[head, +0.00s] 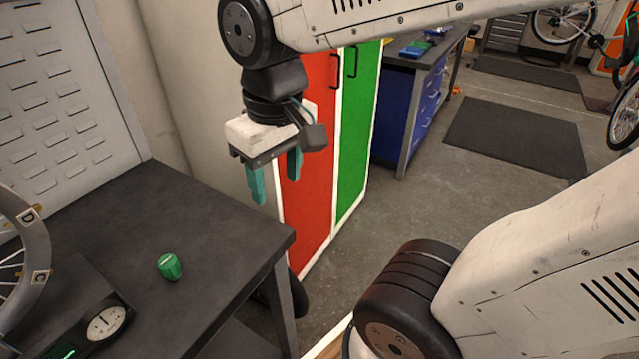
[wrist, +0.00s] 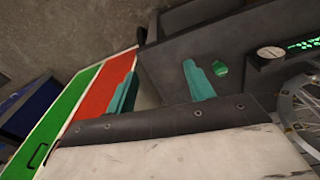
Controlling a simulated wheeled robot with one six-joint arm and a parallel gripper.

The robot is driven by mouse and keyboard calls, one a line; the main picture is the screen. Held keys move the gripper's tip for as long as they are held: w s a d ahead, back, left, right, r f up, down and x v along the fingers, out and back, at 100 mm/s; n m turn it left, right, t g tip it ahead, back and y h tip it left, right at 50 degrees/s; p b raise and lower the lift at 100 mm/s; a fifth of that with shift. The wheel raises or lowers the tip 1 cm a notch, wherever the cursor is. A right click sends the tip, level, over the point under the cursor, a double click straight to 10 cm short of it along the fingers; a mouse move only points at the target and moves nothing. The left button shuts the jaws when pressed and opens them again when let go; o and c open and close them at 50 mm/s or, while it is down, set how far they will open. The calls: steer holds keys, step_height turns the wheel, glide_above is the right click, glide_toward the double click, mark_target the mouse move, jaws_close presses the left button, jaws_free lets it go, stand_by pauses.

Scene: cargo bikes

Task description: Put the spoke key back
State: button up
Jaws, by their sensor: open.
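A small green ribbed piece (head: 170,266), which looks like the spoke key, stands on the dark workbench (head: 195,215). It also shows in the wrist view (wrist: 221,69), beyond the right-hand finger and apart from it. My gripper (head: 276,188) has two teal fingers set apart with nothing between them. It hangs above and beyond the bench's far right corner, in front of the red cabinet door. In the wrist view my gripper (wrist: 159,68) is also empty. No holder clearly meant for the key can be made out.
A spoked wheel (head: 35,245) with lettered tags and a dial gauge (head: 107,323) stand on the bench at left. A slotted panel (head: 60,110) rises behind. Red (head: 310,150) and green (head: 357,130) cabinet doors stand beyond the bench. The bench's right part is clear.

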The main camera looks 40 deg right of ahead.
steer(key=s+d+m, duration=0.1)
steer(key=s+d, duration=0.2)
steer(key=s, duration=0.3)
steer(key=shift+d, duration=0.15)
steer(key=shift+f, duration=0.1)
stand_by(0.8)
